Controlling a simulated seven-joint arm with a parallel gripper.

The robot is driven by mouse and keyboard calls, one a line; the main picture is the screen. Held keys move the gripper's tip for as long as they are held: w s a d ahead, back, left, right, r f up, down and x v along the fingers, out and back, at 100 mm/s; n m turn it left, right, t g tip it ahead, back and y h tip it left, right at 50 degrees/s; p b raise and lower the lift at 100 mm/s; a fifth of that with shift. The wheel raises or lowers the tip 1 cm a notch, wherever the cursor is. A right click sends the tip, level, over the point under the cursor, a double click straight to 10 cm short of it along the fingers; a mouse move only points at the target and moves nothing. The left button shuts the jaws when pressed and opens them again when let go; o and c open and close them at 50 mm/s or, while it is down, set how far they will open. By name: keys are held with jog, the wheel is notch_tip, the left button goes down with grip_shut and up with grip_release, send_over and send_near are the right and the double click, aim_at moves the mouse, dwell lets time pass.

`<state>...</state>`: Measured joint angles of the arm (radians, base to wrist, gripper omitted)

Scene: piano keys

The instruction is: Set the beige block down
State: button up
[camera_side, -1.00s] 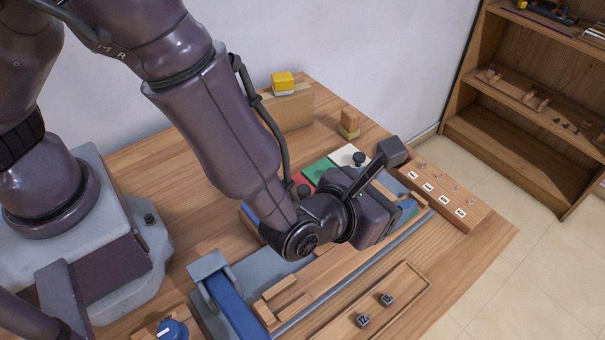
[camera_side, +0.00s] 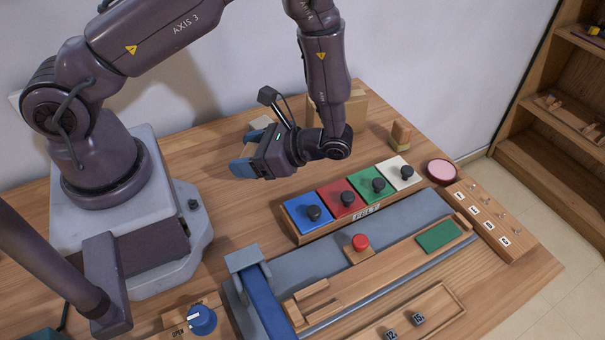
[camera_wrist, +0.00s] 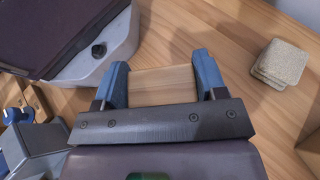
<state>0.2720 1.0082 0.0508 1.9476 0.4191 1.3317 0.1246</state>
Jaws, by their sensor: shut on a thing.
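The beige block (camera_wrist: 162,84) is a plain wood-coloured piece, seen in the wrist view between the two blue fingers. My gripper (camera_wrist: 160,72) is shut on it, with one finger at each side. In the side view my gripper (camera_side: 242,168) is over the back left part of the wooden table (camera_side: 185,172), left of the row of coloured felt squares. The block is mostly hidden by the fingers there. I cannot tell how far it is above the table.
A stack of beige speckled squares (camera_wrist: 281,62) lies right of the gripper in the wrist view. The blue felt square (camera_side: 307,213) with a black knob starts a row of coloured squares. A small wooden block (camera_side: 401,134) stands behind. Bare table lies around the gripper.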

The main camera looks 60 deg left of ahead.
jog(key=s+d+n+g+h, duration=0.1)
jog(key=n+h, duration=0.2)
jog(key=s+d+n+g+h, duration=0.1)
jog(key=n+h, duration=0.2)
jog(key=s+d+n+g+h, duration=0.1)
jog(key=n+h, duration=0.2)
jog(key=h, duration=0.1)
jog(key=shift+s+d+f, duration=0.15)
jog(key=shift+s+d, duration=0.05)
jog(key=shift+s, duration=0.15)
jog(key=w+d+n+t+h, duration=0.1)
jog(key=n+h, duration=0.2)
jog(key=w+d+n+t+h, duration=0.1)
jog(key=n+h, duration=0.1)
jog(key=h, duration=0.1)
jog(key=w+d+n+t+h, duration=0.1)
jog(key=n+t+h, duration=0.1)
jog(key=n+h, duration=0.1)
jog(key=shift+d+r+n, duration=0.15)
jog(key=shift+r+n, duration=0.15)
jog(key=w+n+t+h, duration=0.3)
jog(key=w+n+t, duration=0.1)
jog(key=n+t, duration=0.9)
jog(key=t, duration=0.2)
send_over(305, 177)
jog(key=shift+f+y, duration=0.4)
jog(key=shift+f, duration=0.5)
jog(key=shift+g, duration=0.3)
jog(key=shift+f, duration=2.25)
jog(key=shift+f, duration=0.1)
